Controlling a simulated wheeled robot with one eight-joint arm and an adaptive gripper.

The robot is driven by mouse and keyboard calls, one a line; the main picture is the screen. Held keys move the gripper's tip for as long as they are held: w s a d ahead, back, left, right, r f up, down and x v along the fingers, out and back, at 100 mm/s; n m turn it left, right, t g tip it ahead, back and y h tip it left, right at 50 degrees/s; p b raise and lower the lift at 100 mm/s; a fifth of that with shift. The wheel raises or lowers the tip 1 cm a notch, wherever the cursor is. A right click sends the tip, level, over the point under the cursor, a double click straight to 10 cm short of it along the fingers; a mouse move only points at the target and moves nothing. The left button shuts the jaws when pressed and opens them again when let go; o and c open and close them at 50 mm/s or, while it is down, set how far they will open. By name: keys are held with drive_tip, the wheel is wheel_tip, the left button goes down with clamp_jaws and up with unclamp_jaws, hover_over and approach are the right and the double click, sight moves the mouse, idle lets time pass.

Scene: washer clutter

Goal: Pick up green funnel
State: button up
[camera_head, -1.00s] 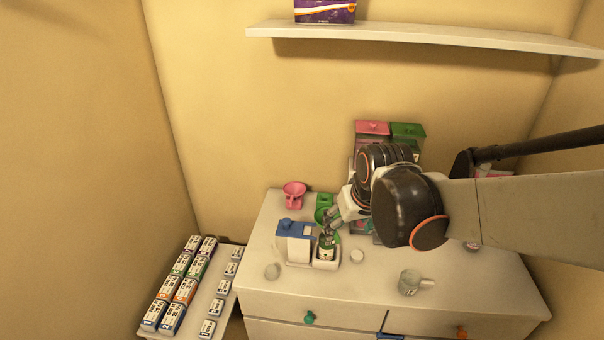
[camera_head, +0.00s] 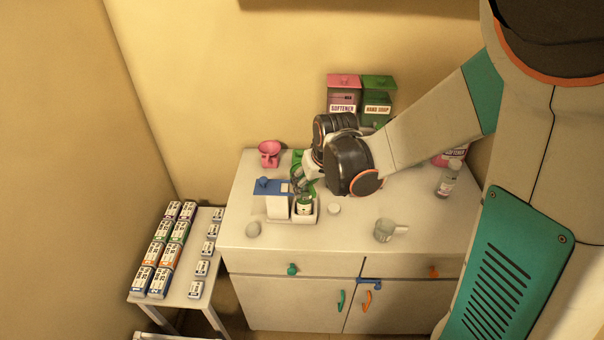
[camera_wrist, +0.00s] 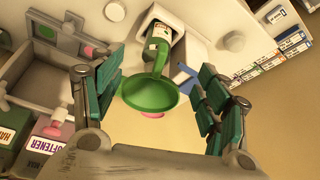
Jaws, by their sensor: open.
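The green funnel (camera_wrist: 150,94) shows in the wrist view with its wide rim toward the camera. Its narrow part points at a small bottle (camera_wrist: 158,44) standing in a white holder; I cannot tell whether it sits in the bottle's mouth. My gripper (camera_wrist: 164,84) is open, with one finger on each side of the funnel and gaps between them and the rim. In the head view my gripper (camera_head: 304,180) is low over the bottle (camera_head: 304,205), and the arm mostly hides the funnel.
A blue-topped white dispenser (camera_head: 272,200) stands left of the bottle. Softener (camera_head: 342,96) and hand soap (camera_head: 377,100) boxes stand at the back wall. A cup (camera_head: 385,230) and white cap (camera_head: 334,208) are at front.

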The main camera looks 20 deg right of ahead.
sight(312, 187)
drive_tip(key=shift+b+x, duration=0.6)
drive_tip(key=shift+x, duration=2.05)
drive_tip(key=shift+w, duration=0.15)
drive_tip(key=shift+c, duration=0.5)
clamp_jaws()
